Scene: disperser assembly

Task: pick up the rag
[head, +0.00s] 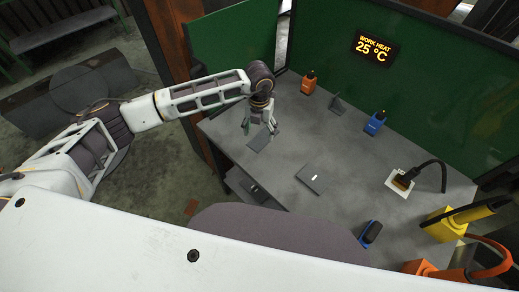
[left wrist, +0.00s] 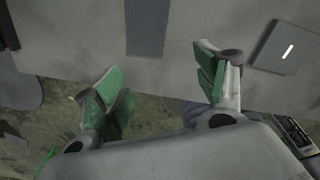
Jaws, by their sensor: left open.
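The rag appears to be a flat dark grey rectangle (head: 262,140) on the left part of the grey table. In the left wrist view, a plain dark grey strip (left wrist: 147,28) lies at the top, ahead of the fingers. My left gripper (head: 260,129) is above the table, just over the rag's far side in the head view. Its green-padded fingers (left wrist: 160,64) are spread apart in the left wrist view, with nothing between them. The rag lies flat, apart from the fingers. My right gripper is in neither view.
A flat dark plate (head: 313,178) with a small light mark lies right of the rag. Orange (head: 308,83) and blue (head: 375,123) bottles stand at the back. A white socket block (head: 400,183), a blue item (head: 371,232) and a yellow tool (head: 446,224) occupy the right. Green panels border the table.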

